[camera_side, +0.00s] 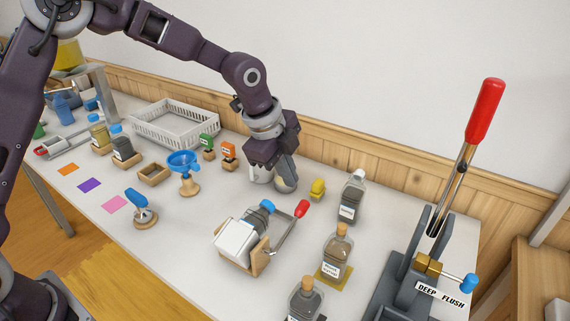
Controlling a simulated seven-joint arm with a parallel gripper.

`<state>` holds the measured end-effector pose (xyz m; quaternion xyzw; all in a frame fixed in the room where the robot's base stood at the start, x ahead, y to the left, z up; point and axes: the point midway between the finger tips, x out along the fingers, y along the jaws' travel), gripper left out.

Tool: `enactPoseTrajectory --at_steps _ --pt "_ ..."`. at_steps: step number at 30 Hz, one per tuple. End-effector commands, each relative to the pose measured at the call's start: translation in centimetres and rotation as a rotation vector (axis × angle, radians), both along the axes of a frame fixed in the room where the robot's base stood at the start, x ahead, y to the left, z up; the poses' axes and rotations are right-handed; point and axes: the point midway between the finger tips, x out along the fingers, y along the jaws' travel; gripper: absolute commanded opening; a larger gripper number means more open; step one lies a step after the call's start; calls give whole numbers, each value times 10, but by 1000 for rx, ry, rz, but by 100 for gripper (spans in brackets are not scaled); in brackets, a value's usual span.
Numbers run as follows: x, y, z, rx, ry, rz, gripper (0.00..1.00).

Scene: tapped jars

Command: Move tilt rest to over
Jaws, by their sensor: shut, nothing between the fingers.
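What looks like the tilt rest (262,261) is a wooden cradle on the middle of the table, with a bent metal handle ending in a red knob (302,209). My gripper (285,186) points down behind the rest, apart from the red knob. It is shut, with nothing seen held. A pale object (260,174) beside the gripper is partly hidden by it. The small label or position marks on the rest are too small to read.
A large grey lever stand (398,282) marked "DEEP FLUSH" has a tall red handle. A blue funnel (184,163) and white basket (176,123) stand left.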

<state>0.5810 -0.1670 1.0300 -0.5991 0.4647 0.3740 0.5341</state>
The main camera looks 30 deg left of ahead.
Motion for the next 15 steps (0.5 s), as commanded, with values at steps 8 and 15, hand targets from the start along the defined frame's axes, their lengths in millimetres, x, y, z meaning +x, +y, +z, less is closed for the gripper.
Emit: enactPoseTrajectory --at_steps 8,15 --pt "16 -9 -54 0 2 2 0" --pt "22 -12 -72 -1 0 2 0"
